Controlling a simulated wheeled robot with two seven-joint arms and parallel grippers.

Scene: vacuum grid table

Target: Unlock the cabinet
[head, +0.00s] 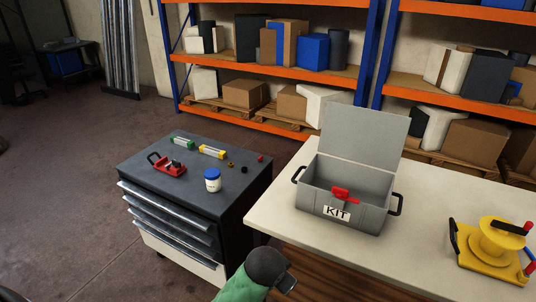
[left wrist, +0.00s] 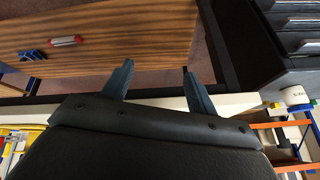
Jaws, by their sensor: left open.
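The cabinet (head: 215,222) is a dark-topped drawer unit with several silver-handled drawers on its front, left of the table in the head view. I cannot make out a lock or a key. Its dark drawer fronts also show at the upper right of the left wrist view (left wrist: 286,42). My left gripper (left wrist: 158,74) is open and empty, its two fingers apart over a wooden surface. My right gripper is not in view.
A white jar (head: 212,180), a red tool (head: 169,168) and small parts lie on the cabinet. An open grey KIT box (head: 322,187) and a yellow device (head: 494,243) stand on the white table (head: 424,212).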

